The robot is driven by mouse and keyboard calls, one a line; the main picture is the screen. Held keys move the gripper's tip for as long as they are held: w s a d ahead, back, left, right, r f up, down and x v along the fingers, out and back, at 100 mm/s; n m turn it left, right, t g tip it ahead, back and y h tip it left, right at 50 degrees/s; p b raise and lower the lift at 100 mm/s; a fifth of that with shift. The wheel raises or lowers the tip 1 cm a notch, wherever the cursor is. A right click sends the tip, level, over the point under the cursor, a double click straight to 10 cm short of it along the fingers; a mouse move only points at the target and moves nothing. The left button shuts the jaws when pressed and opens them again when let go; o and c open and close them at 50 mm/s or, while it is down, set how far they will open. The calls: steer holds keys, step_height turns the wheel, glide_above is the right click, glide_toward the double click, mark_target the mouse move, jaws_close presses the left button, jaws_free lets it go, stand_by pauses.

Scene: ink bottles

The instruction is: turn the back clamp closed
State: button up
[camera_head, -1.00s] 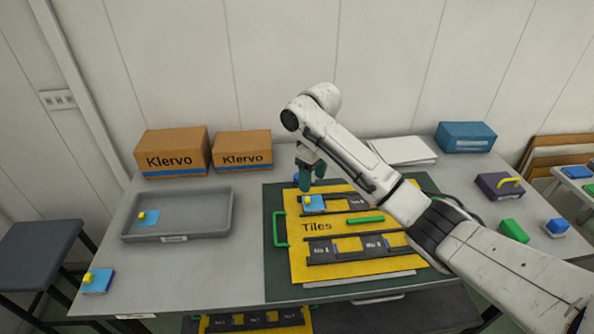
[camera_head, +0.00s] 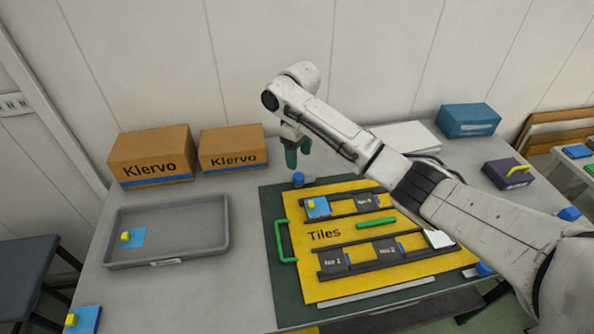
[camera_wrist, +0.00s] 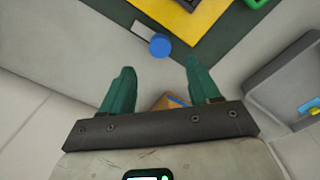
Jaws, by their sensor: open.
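The back clamp, a blue round knob (camera_head: 298,179) with a short grey bar, sits at the back edge of the green mat, behind the yellow board (camera_head: 300,225). In the wrist view the knob (camera_wrist: 160,45) is ahead of the fingertips, and its bar (camera_wrist: 142,31) runs roughly along the board's edge, apart from the yellow. My gripper (camera_head: 298,157) is open and empty, fingers pointing down, above and behind the knob without touching it. In the wrist view both green fingers (camera_wrist: 158,80) are spread wide. Another blue clamp knob (camera_head: 484,268) shows at the board's front right.
A grey tray (camera_head: 112,240) stands left. Two Klervo boxes (camera_head: 152,158) (camera_head: 233,149) stand at the back. White papers (camera_head: 408,136) lie behind my arm.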

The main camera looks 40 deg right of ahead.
mark_target(298, 176)
step_height(298, 176, down, 8)
steer(key=shift+r, duration=0.1)
steer(key=shift+c, duration=0.4)
steer(key=c, duration=1)
steer(key=shift+o, duration=0.2)
